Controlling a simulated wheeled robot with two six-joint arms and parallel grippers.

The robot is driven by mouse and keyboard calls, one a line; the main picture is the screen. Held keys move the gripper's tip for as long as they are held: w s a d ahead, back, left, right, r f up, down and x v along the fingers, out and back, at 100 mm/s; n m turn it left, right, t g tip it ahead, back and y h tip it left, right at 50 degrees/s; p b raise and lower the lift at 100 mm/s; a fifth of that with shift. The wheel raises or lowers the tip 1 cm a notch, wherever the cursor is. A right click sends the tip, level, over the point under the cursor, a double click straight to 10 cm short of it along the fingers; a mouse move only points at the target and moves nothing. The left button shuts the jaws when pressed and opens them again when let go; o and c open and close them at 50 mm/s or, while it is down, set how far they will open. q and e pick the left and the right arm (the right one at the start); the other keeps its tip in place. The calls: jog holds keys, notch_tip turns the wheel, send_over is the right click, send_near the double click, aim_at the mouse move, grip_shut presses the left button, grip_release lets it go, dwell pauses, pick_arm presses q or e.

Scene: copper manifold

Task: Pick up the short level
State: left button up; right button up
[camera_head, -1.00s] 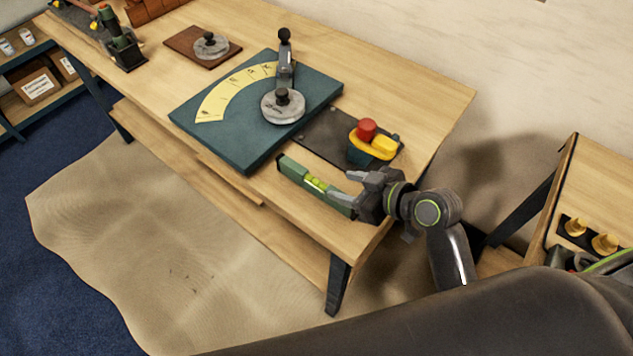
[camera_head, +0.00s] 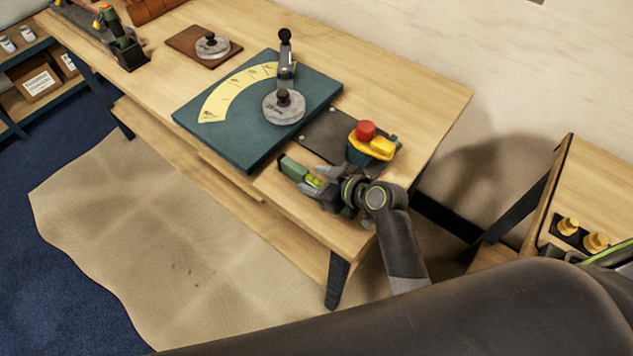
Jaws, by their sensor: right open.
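The short level (camera_head: 292,168) is a green bar with a yellow-green vial, lying along the front edge of the wooden table (camera_head: 410,105). My right gripper (camera_head: 312,182) is over the level's middle, with its open fingers on either side of the vial area. The gripper and wrist hide the level's right part. I cannot tell whether the fingers touch it. My left gripper is not in view.
A teal board (camera_head: 230,130) with a yellow dial scale and a grey lever (camera_head: 286,65) stands left of the level. A red and yellow button box (camera_head: 370,143) on a dark plate (camera_head: 330,135) is close behind my right gripper. The table's right end is clear.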

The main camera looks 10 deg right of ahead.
grip_shut()
dwell(0.3)
